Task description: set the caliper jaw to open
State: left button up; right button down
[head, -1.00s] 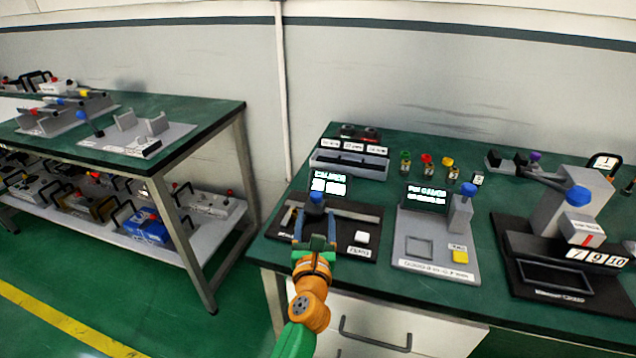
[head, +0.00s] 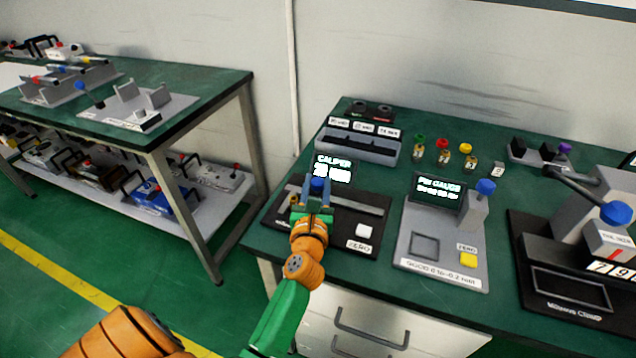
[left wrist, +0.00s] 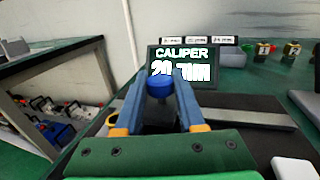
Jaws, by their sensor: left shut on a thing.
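The caliper is a dark base (head: 335,228) with a grey rail (head: 362,202) and a black display (head: 333,168). In the left wrist view the display (left wrist: 181,62) reads CALIPER 20 mm. My left gripper (head: 317,190) is shut on the caliper's blue jaw knob (head: 317,184), near the rail's left part. In the left wrist view the blue knob (left wrist: 160,86) sits between the two fingertips. The fingers and palm hide much of the jaw below. A white ZERO button (head: 364,230) is on the base at right. My right gripper is out of view.
A pin gauge (head: 440,225) with a blue knob and yellow button stands right of the caliper. A grey bin (head: 358,146) is behind it. Several small coloured-top items (head: 442,155) stand at the back. Another bench (head: 200,90) is at left, across a floor gap.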

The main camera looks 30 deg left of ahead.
pick_arm(q)
grip_shut()
dwell(1.1)
